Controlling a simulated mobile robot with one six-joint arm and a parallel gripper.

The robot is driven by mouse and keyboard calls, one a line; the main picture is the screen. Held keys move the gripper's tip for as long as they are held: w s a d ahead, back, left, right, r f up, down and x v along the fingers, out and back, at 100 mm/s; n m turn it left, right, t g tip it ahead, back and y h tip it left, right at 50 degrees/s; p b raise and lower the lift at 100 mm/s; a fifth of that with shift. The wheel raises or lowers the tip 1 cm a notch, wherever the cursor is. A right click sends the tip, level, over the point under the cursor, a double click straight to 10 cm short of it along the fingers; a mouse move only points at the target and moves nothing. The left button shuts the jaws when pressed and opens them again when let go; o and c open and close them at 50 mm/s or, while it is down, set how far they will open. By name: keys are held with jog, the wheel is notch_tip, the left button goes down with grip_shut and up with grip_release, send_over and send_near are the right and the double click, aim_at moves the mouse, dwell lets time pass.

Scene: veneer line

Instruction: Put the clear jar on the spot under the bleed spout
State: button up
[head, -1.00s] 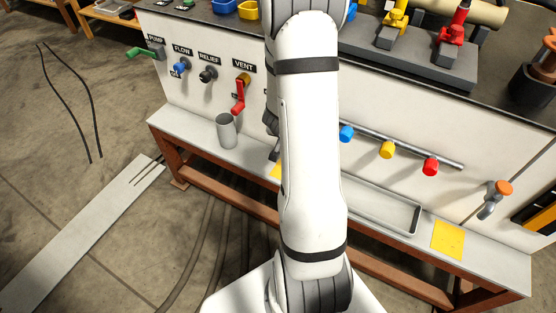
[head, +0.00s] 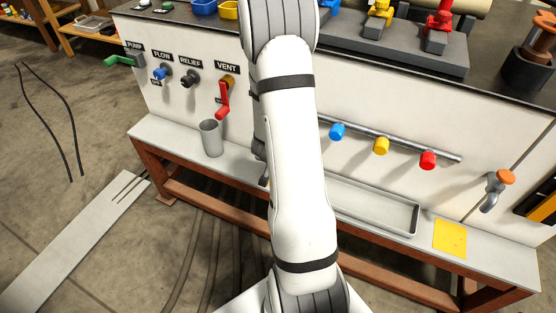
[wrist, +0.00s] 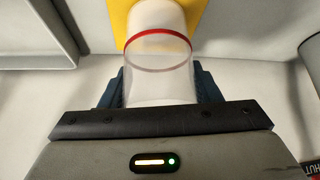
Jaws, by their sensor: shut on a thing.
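The clear jar (wrist: 160,58), with a red ring round it, is between the two dark blue fingers of my gripper (wrist: 161,86), which is shut on it. In the wrist view a yellow spot (wrist: 122,18) shows just beyond the jar, partly covered by it; I cannot tell whether the jar touches it. In the head view my arm hides the jar and most of my gripper. A spout with an orange knob (head: 498,190) is on the panel at the right, with a yellow square (head: 449,238) on the ledge below it. I cannot read a label there.
A grey cup (head: 210,139) stands on the ledge at the left, below the red vent lever (head: 223,101). A shallow tray (head: 376,206) lies on the ledge right of my arm, below a pipe with coloured taps (head: 381,146). The ledge (head: 170,135) has bare stretches.

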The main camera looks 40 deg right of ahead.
jog(key=shift+f, duration=0.2)
jog(key=o, duration=1)
jog(key=shift+o, duration=0.2)
jog(key=shift+r, duration=0.1)
jog(key=s+a+r+n+y+p, duration=0.2)
jog(key=a+r+n+y+p, duration=0.1)
jog(key=a+r, duration=0.75)
jog(key=s+a+r+n+y+p, duration=0.3)
jog(key=a+r, duration=0.6)
jog(key=r, duration=0.2)
jog(key=s+a+r+n+g+h, duration=0.1)
jog(key=s+a+r+n+g, duration=0.1)
jog(key=s+r, duration=0.5)
jog(key=s+a+n, duration=0.1)
jog(key=s, duration=0.3)
jog(key=shift+s+r+n+g, duration=0.35)
jog(key=shift+n+g, duration=0.05)
